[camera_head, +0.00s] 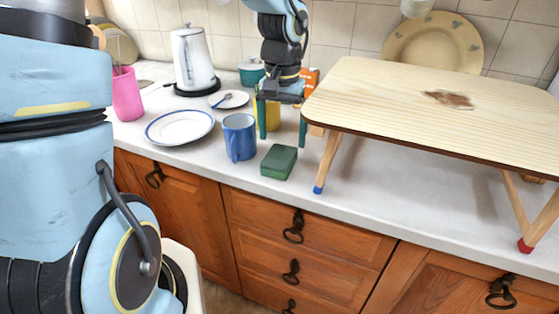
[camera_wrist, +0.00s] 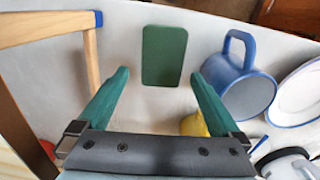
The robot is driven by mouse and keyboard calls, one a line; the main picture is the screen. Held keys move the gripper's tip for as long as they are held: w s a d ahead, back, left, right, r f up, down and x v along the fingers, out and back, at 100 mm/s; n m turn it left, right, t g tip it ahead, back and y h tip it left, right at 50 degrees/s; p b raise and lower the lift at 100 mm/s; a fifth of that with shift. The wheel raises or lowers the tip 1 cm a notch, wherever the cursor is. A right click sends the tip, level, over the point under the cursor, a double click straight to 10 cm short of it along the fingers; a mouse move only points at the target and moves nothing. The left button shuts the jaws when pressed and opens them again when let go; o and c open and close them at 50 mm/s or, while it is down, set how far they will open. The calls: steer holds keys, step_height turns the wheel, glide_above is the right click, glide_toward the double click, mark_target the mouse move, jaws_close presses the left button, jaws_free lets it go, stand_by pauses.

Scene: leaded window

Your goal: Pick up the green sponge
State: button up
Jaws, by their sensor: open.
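The green sponge (camera_head: 279,162) lies flat on the white counter, near its front edge, between the blue mug and a leg of the small wooden table. In the wrist view the sponge (camera_wrist: 164,55) is a dark green rounded block just beyond the fingertips and between their lines. My gripper (camera_head: 283,122) points down above the counter, behind the sponge in the head view. Its two green fingers are spread wide, and in the wrist view nothing is between the fingertips (camera_wrist: 160,75). The sponge is fully in sight and apart from the fingers.
A blue mug (camera_head: 239,138) stands close left of the sponge. The folding wooden table (camera_head: 440,105) stands at right, its blue-tipped leg (camera_head: 327,163) close to the sponge. A yellow object (camera_wrist: 194,125) is near my right finger. A plate (camera_head: 180,127) and kettle (camera_head: 192,60) are further left.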

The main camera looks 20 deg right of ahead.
mark_target(280, 156)
steer(key=shift+s+a+f+p, duration=0.1)
steer(key=shift+f+p, duration=0.1)
steer(key=shift+f, duration=0.8)
steer(key=shift+w+a+f+p, duration=0.15)
steer(key=shift+f+p, duration=0.1)
steer(key=shift+f, duration=0.8)
steer(key=shift+s+a+f+p, duration=0.1)
steer(key=shift+s+f+p, duration=0.1)
steer(key=shift+f, duration=0.8)
steer(key=shift+c, duration=0.2)
steer(key=c, duration=1.1)
steer(key=shift+r, duration=0.1)
step_height(280, 156, up, 18)
steer(key=shift+f+b, duration=0.1)
steer(key=shift+b, duration=0.95)
